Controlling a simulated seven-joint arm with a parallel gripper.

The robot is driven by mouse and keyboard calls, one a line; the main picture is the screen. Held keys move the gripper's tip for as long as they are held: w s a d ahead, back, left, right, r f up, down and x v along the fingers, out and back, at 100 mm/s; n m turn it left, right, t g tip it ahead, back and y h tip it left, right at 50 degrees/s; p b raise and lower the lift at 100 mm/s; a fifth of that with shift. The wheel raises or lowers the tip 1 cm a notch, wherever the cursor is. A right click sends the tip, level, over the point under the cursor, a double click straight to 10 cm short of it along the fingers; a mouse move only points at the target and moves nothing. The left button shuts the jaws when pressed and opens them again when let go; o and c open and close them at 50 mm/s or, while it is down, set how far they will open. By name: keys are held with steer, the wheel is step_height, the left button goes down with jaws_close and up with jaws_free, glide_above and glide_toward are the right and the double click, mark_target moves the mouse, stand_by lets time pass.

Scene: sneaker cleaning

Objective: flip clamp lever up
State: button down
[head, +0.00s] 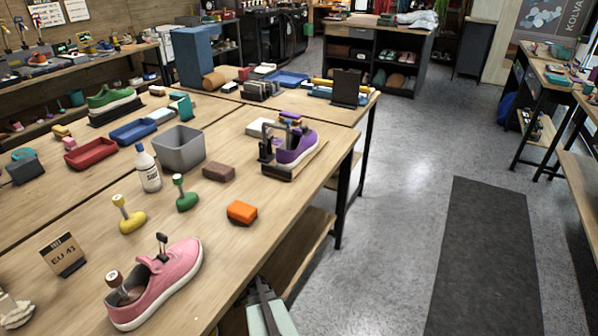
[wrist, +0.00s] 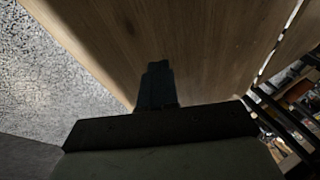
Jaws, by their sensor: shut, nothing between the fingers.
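A dark clamp (head: 266,147) stands at the left end of that stand, beside the sneaker. It is too small to tell its lever's position for sure. My gripper (head: 262,284) is at the bottom of the head view, by the bench's front edge, far from the clamp. In the wrist view its dark fingers (wrist: 156,72) are together and empty, with wood beyond them. The clamp is not visible in the wrist view.
An orange block (head: 242,212), a brown block (head: 219,172), a grey bin (head: 180,148) and a white bottle (head: 147,168) stand left of the clamp. A pink sneaker (head: 155,285) lies at the near left. The floor right of the bench is open.

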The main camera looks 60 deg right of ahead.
steer(key=s+d+r+m+h, duration=0.2)
steer(key=s+d+r+m, duration=0.15)
steer(key=d, duration=0.65)
steer(key=s+d+r+m+h, duration=0.2)
steer(key=s+d+m, duration=0.15)
steer(key=d, duration=0.55)
steer(key=s+d+r+m+h, duration=0.3)
steer(key=s+d, duration=0.2)
steer(key=d, duration=0.5)
steer(key=s+d+r+m+g+h, duration=0.1)
steer(key=s+d+r+m, duration=0.55)
steer(key=s+d, duration=0.4)
steer(key=s+d+r+m+g+h, duration=0.2)
steer(key=s+d+r+m, duration=0.45)
steer(key=s, duration=0.65)
steer(key=w+a+r+n+t+y, duration=0.1)
steer(key=w+a+r+t+y, duration=0.3)
steer(key=r, duration=0.7)
steer(key=w+a+r+n+t+y, duration=0.2)
steer(key=w+a+r+t+y, duration=0.2)
steer(key=r, duration=0.8)
steer(key=w+a+r+n+t+y, duration=0.1)
steer(key=w+a+r+t+y, duration=0.3)
steer(key=w+a+r+t, duration=0.3)
steer(key=w+r+t, duration=0.2)
steer(key=w+r, duration=0.2)
steer(key=r, duration=0.1)
steer(key=shift+a+n, duration=0.3)
steer(key=shift+a, duration=0.05)
